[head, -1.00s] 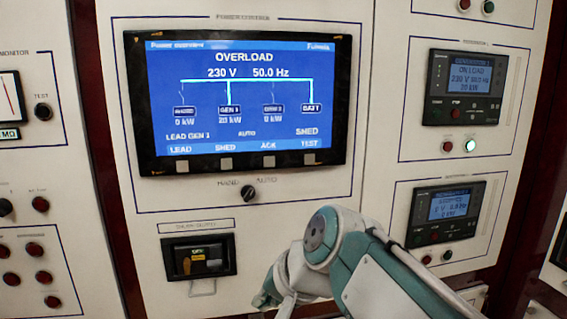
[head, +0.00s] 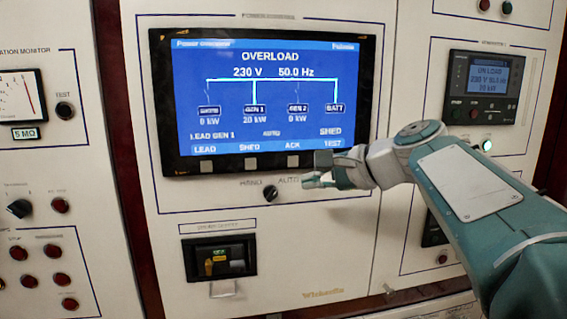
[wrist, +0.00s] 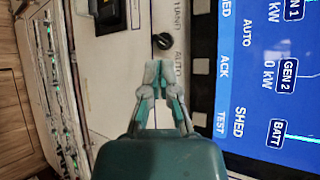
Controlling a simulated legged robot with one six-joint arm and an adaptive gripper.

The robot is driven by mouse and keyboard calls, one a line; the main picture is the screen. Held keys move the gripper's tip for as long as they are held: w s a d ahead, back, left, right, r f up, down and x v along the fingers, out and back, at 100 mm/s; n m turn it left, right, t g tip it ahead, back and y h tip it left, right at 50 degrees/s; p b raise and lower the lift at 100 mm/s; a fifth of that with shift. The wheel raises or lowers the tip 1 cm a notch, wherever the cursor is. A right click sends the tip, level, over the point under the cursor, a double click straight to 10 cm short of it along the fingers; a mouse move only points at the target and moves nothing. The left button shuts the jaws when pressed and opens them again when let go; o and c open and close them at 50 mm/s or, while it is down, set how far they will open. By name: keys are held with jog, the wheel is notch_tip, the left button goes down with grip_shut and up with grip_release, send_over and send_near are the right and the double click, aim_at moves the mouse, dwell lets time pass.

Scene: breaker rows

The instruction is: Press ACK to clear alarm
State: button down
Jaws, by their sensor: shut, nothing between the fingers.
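The display panel (head: 262,100) reads OVERLOAD, with the labels LEAD, SHED, ACK and TEST along its bottom edge. The grey ACK button (head: 293,161) sits in the black bezel below the ACK label. It also shows in the wrist view (wrist: 200,66), to the right of my fingertips. My gripper (head: 308,179) is shut and empty, just below and right of the ACK button in the head view. In the wrist view my closed fingertips (wrist: 158,66) are level with the button but apart from it in the picture. Contact with the panel cannot be told. My gripper covers the TEST button in the head view.
The black HAND/AUTO knob (head: 270,193) is close to my fingertips, below the display. A small black unit (head: 219,259) is set in the panel lower down. A generator controller (head: 483,88) is at the right. Knobs and red buttons fill the left panel.

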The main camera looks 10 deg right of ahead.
aim_at(289, 166)
jog(key=shift+w, duration=4.35)
jog(key=shift+w, duration=0.1)
jog(key=shift+w, duration=0.25)
jog(key=shift+w, duration=0.4)
jog(key=shift+s, duration=0.85)
jog(key=s, duration=0.5)
